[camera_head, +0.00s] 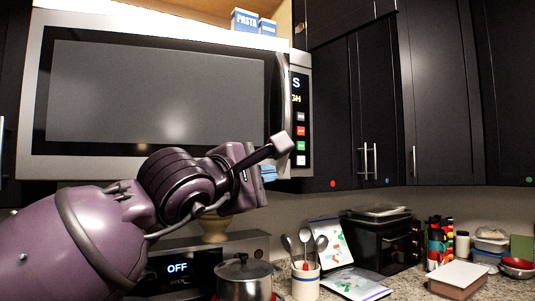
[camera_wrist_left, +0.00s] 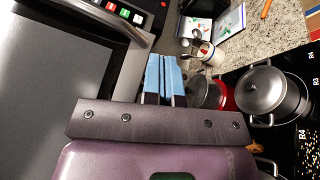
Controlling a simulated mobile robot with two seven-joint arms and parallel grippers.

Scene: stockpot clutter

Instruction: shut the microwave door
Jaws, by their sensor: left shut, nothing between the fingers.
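The microwave (camera_head: 301,165) hangs under the upper cabinets. Its wide door (camera_head: 160,92) has a dark window and a curved vertical handle (camera_head: 280,88) at its right side. The door looks shut or nearly so; the handle side overlaps the control panel's lettering, and I cannot tell whether a small gap remains. The handle (camera_wrist_left: 128,24) and window (camera_wrist_left: 45,85) also show at the left of the left wrist view. My left gripper (camera_head: 268,173) is below the lower right corner of the door. Its blue fingertips (camera_wrist_left: 164,75) are together and empty, apart from the handle. My right gripper is not in view.
Below are a stove with a lidded pot (camera_head: 244,279), a utensil crock (camera_head: 306,280) and an open booklet (camera_head: 355,282). A dark toaster oven (camera_head: 372,246) stands farther right. Closed dark cabinets (camera_head: 440,95) flank the microwave at right. Boxes (camera_head: 245,20) sit above it.

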